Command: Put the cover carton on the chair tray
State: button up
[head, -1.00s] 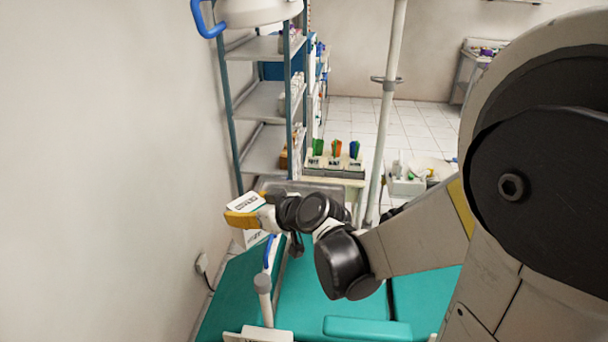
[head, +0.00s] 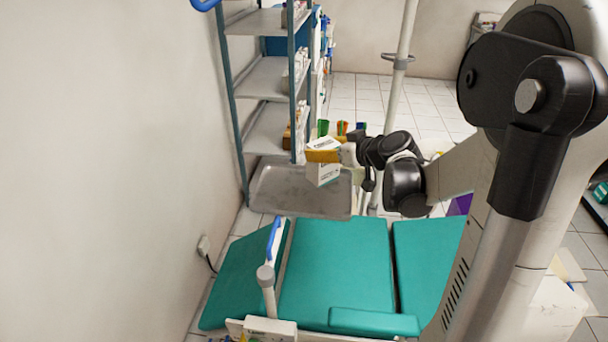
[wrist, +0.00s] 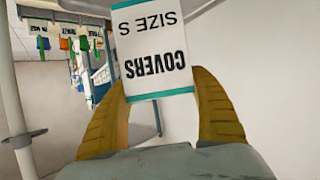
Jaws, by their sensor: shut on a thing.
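The cover carton (head: 323,173) is a white box with dark print and a green edge. My gripper (head: 324,155), with yellow fingers, is shut on it and holds it in the air. In the wrist view the carton (wrist: 152,45) reads "COVERS SIZE S" upside down, between the two yellow fingers (wrist: 162,100). The chair tray (head: 300,205) is a grey metal tray beyond the teal chair. In the head view the carton appears over the tray's right back part. The visible tray surface is bare. How high the carton is above it I cannot tell.
The teal dental chair (head: 335,265) fills the foreground, with a blue-handled post (head: 268,280) at its left. A shelf rack (head: 262,80) stands behind the tray by the left wall. A pale upright pole (head: 395,95) rises right of the carton.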

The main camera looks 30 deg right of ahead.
jog(key=w+a+f+b, duration=0.3)
jog(key=w+f, duration=0.2)
jog(key=f, duration=0.2)
jog(key=shift+a+f+b, duration=0.25)
jog(key=shift+f+b, duration=0.05)
jog(key=shift+f, duration=0.05)
jog(key=shift+f, duration=0.1)
jog(key=o, duration=1.3)
jog(key=shift+w, duration=0.1)
jog(key=shift+c, duration=0.2)
